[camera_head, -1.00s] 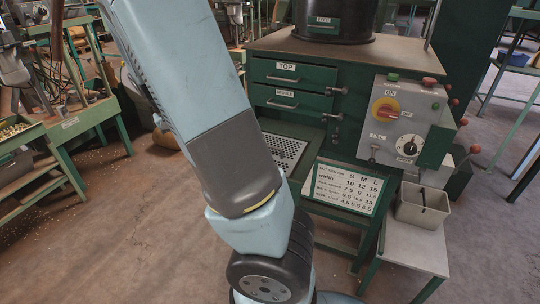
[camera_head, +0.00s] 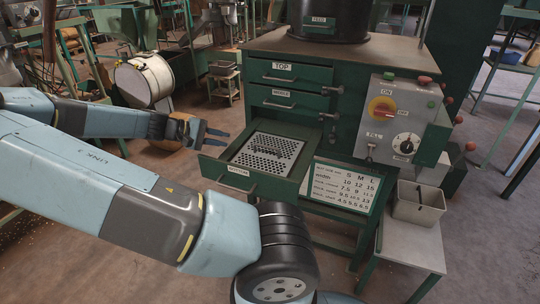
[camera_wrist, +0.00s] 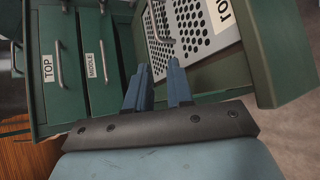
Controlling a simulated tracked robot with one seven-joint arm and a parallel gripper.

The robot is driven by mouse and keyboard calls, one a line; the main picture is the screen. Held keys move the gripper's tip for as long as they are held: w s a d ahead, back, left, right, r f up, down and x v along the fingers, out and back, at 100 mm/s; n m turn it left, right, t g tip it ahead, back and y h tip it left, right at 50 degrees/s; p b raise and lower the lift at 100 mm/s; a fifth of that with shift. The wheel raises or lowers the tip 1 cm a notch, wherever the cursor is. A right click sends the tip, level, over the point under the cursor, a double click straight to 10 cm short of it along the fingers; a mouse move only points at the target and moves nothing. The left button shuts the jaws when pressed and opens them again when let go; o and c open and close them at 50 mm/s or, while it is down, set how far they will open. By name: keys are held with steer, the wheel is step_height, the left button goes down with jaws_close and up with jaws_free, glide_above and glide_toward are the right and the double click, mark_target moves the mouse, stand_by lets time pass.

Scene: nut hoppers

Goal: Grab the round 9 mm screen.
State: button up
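The pulled-out bottom drawer (camera_head: 213,168) of the green cabinet holds a grey perforated screen (camera_head: 268,155) with round holes. The hole size cannot be read. My gripper (camera_head: 218,138) is open and empty, just left of the drawer in the head view. In the wrist view my two blue fingers (camera_wrist: 158,66) stand apart, with a gap between them, in front of the drawer's edge. They appear to touch nothing.
The TOP drawer (camera_head: 290,73) and MIDDLE drawer (camera_head: 286,97) above are shut. A size sign (camera_head: 341,187), a control panel (camera_head: 403,117) and a grey bin (camera_head: 418,203) stand to the right. A white drum (camera_head: 143,79) is behind at left.

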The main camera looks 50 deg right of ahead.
mark_target(260, 145)
steer(key=shift+s+d+g, duration=0.15)
steer(key=shift+s+d, duration=0.1)
steer(key=shift+s, duration=0.3)
steer(key=shift+s+d+g, duration=0.15)
steer(key=shift+s+d, duration=0.1)
steer(key=shift+s, duration=0.3)
steer(key=x, duration=0.6)
steer(key=shift+s+d+f, duration=0.15)
steer(key=shift+d, duration=0.1)
steer(key=shift+x, duration=3.2)
steer(key=shift+d, duration=0.15)
steer(key=shift+c, duration=0.5)
steer(key=shift+w, duration=0.2)
jaws_close()
